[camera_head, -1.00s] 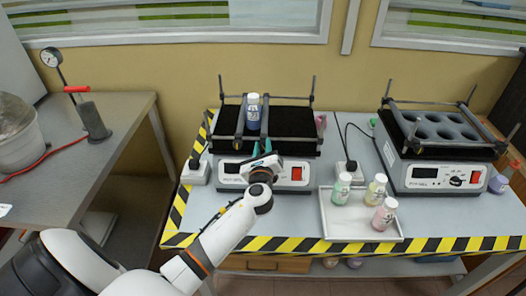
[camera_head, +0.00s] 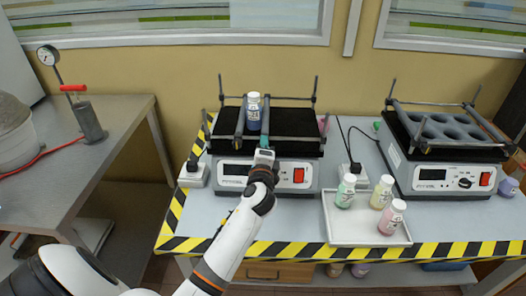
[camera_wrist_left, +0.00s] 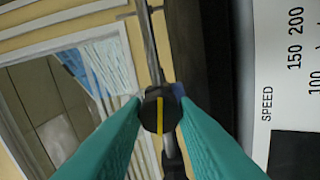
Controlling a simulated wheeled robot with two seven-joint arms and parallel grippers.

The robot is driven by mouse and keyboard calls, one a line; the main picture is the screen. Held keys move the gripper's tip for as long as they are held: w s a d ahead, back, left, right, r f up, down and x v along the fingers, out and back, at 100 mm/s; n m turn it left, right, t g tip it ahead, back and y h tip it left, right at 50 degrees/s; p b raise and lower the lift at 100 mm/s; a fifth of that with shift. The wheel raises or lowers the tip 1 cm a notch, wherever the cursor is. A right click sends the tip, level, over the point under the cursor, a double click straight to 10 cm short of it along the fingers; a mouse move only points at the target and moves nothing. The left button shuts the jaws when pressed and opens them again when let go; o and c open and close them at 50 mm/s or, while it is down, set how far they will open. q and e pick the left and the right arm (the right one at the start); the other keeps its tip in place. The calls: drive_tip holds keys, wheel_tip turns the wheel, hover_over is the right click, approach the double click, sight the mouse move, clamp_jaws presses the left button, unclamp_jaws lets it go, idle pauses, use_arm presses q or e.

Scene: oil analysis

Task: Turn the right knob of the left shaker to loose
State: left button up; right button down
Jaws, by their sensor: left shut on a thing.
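The left shaker (camera_head: 230,176) has a grey front panel and a black top with clamp bars, and a bottle with blue contents (camera_head: 253,108) stands between the bars. My left gripper (camera_head: 264,141) is at its front edge, in front of the right bar. In the left wrist view, the black right knob (camera_wrist_left: 153,112) with a yellow line sits between my teal fingertips (camera_wrist_left: 160,108). The fingers are shut on it from both sides. The yellow line runs nearly upright in that view. In the head view my gripper hides the knob. My right gripper is not in view.
A white tray (camera_head: 340,233) with three bottles is to the right of the left shaker. A second shaker (camera_head: 437,178) stands further right. A pressure gauge stand (camera_head: 88,120) is on the left table. The bench front edge has yellow-black tape.

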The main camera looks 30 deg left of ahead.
use_arm(q)
drive_tip(key=shift+f+n+b, duration=0.15)
drive_tip(key=shift+n+b, duration=0.25)
drive_tip(key=shift+n, duration=0.6)
drive_tip(key=o, duration=1)
drive_tip(key=b+v, duration=0.1)
drive_tip(key=v, duration=1.1)
drive_tip(key=shift+d, duration=0.1)
